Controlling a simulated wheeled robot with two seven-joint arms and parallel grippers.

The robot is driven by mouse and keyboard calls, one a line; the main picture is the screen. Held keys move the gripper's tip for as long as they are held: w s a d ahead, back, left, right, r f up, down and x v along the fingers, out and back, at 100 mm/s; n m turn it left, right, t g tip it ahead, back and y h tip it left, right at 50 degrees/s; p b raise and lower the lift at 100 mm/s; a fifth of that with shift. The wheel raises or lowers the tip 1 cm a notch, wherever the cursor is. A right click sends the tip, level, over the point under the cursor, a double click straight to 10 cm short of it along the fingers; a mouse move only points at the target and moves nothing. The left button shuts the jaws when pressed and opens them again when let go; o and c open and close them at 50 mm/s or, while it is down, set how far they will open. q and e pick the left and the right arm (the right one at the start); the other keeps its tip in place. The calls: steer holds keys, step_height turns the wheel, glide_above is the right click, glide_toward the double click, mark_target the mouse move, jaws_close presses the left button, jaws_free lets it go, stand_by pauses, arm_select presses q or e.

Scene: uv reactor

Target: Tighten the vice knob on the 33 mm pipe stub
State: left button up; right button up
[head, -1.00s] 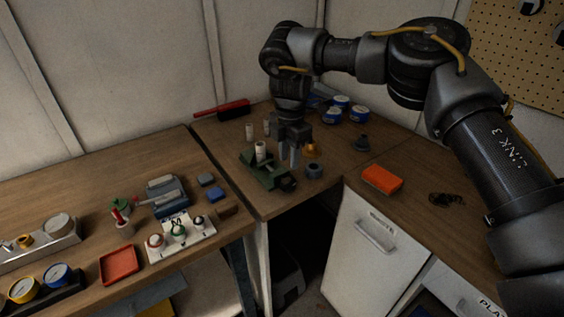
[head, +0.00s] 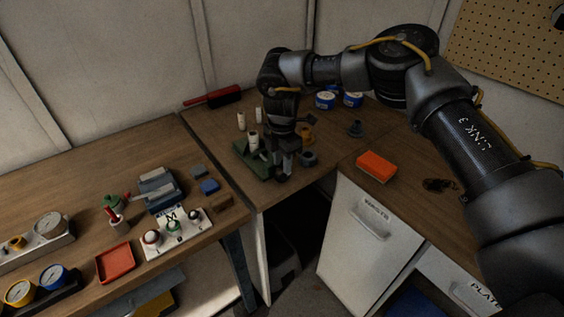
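The green vice (head: 249,160) stands on the corner bench, with a pale pipe stub (head: 253,140) upright in it. My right gripper (head: 284,167) points down at the front right end of the vice, where the dark vice knob (head: 283,178) is. Its fingers are at the knob and mostly cover it. I cannot tell whether they are closed on it or only around it. My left gripper is out of view.
Two more pale stubs (head: 241,121) stand behind the vice. A dark grey ring (head: 307,158) and an orange-brown fitting (head: 304,134) stand close right of the gripper. Blue tins (head: 325,100) are behind. An orange box (head: 376,166) lies further right.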

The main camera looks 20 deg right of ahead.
steer(key=shift+f, duration=0.7)
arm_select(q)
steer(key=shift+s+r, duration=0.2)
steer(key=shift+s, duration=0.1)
arm_select(e)
steer(key=shift+f, duration=0.15)
steer(key=shift+c, duration=0.3)
jaws_close()
